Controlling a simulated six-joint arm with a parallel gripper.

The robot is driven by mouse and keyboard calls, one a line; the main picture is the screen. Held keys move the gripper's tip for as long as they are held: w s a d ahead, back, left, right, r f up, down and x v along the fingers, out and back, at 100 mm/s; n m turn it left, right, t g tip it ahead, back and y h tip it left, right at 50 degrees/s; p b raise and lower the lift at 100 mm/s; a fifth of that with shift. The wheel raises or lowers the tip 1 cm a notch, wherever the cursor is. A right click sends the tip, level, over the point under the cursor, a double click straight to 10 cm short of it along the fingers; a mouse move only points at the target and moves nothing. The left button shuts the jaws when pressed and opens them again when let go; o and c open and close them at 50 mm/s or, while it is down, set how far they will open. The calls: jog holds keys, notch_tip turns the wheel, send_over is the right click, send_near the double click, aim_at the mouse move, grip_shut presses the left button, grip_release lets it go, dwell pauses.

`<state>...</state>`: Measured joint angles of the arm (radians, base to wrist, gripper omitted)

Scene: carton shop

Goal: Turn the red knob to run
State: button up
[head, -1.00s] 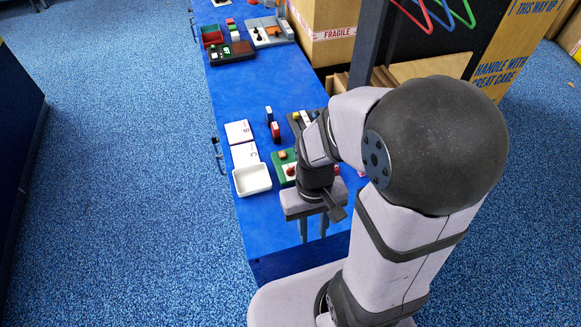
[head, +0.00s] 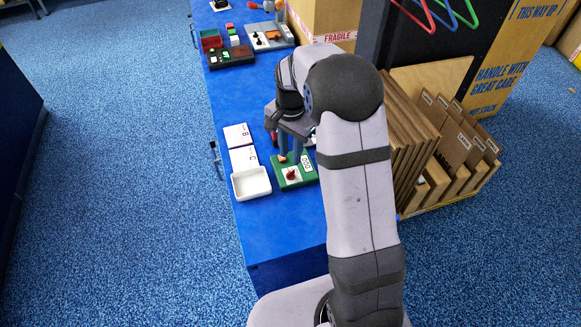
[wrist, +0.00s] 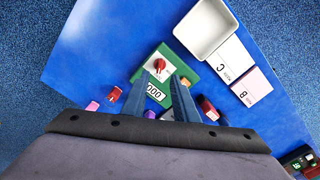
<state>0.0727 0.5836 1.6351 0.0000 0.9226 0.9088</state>
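The red knob (head: 291,174) sits on a white plate on the green panel (head: 309,176), on the blue bench. In the wrist view the knob (wrist: 158,67) shows just beyond my fingertips; its position marks are too small to read. The panel also has a small display (wrist: 154,92) reading zeros. My gripper (head: 292,157) points down over the back part of the panel, behind the knob in the head view. In the wrist view its two fingers (wrist: 159,78) are apart, with nothing held between them. It appears clear of the knob.
A white tray (head: 252,193) stands left of the panel, with cards lettered C (head: 244,158) and B (head: 238,135) behind it. In the wrist view, red blocks (wrist: 208,108) and pink pieces (wrist: 92,106) lie near the panel. The bench's front end is clear.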

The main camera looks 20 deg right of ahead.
aim_at(291, 171)
jog(key=shift+m, duration=0.4)
jog(key=shift+f+p, duration=0.6)
jog(key=shift+f, duration=3.05)
grip_shut()
